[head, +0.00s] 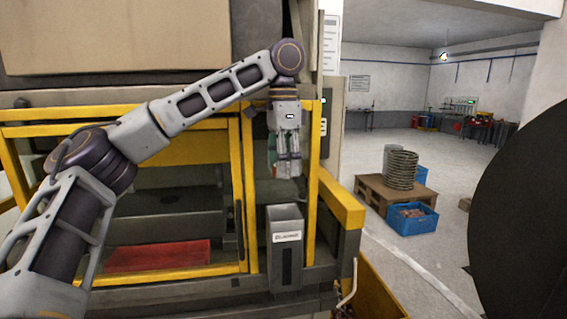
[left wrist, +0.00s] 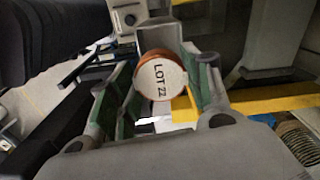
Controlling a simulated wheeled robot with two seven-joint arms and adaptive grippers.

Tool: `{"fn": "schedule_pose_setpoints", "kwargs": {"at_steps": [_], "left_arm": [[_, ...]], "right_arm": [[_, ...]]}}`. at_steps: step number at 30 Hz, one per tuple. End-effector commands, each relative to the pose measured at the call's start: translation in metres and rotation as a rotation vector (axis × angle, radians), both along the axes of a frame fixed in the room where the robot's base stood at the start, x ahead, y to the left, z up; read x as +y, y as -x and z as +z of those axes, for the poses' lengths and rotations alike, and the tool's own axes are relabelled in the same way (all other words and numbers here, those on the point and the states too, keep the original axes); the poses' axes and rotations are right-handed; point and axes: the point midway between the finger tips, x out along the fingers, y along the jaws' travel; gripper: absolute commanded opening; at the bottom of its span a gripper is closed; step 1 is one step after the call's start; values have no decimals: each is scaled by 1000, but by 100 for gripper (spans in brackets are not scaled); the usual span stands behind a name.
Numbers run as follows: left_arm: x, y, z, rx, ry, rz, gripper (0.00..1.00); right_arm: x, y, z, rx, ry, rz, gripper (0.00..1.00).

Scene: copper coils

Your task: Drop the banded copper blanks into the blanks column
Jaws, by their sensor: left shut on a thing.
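My left gripper (head: 288,174) points down in front of the yellow-framed machine, above the open top of a grey upright column (head: 286,252) with a white label. In the left wrist view, its green-padded fingers are shut on a round copper blank (left wrist: 160,78). The blank's white end face reads "LOT 22", and a copper-coloured rim shows around it. In the head view the blank is hard to make out between the fingers. The gripper is apart from the column. My right gripper is not in view.
Yellow rails (head: 249,190) frame the machine window close behind the gripper. A red plate (head: 158,255) lies inside, low on the left. On the floor to the right are a wooden pallet (head: 370,190), a wire coil (head: 402,170) and a blue crate (head: 412,224) with copper-coloured pieces.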

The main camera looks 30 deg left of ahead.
Motion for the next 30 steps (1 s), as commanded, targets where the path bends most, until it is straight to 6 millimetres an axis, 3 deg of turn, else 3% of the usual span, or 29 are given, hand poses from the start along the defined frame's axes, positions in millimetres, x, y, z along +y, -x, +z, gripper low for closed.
{"fn": "schedule_pose_setpoints", "kwargs": {"at_steps": [5, 13, 30], "left_arm": [[0, 0, 0, 0, 0, 0, 21], [0, 0, -5, 1, 0, 0, 21], [0, 0, -36, 1, 0, -1, 21]], "right_arm": [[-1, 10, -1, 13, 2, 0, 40], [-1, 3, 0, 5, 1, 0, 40], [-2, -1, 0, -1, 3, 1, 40]]}}
